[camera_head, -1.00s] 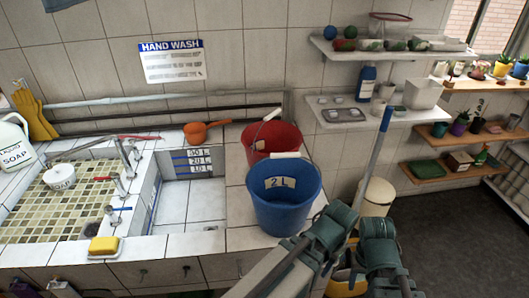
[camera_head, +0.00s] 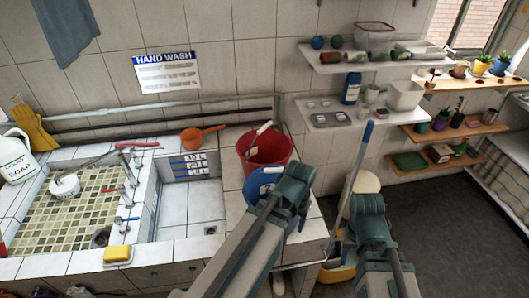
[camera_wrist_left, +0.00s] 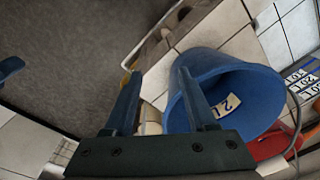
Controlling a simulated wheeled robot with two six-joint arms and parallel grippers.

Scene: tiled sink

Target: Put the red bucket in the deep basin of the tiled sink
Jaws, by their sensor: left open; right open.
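The red bucket (camera_head: 265,146) stands upright on the tiled counter right of the deep basin (camera_head: 188,207), with a pale handle grip. A blue bucket (camera_head: 259,184) stands in front of it, mostly hidden by my left gripper (camera_head: 298,180). In the left wrist view the blue bucket (camera_wrist_left: 240,92) is right of my open, empty left gripper (camera_wrist_left: 158,82), with a strip of the red bucket (camera_wrist_left: 268,146) behind it. The deep basin has white tiles, volume labels on its back wall and no bucket in it. My right gripper (camera_head: 370,208) is open and empty beyond the counter's right end.
An orange dipper (camera_head: 200,134) lies behind the deep basin. A shallow mosaic basin (camera_head: 62,215) with a white pot (camera_head: 65,187) and taps is at left. A yellow sponge (camera_head: 118,254) sits in front.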

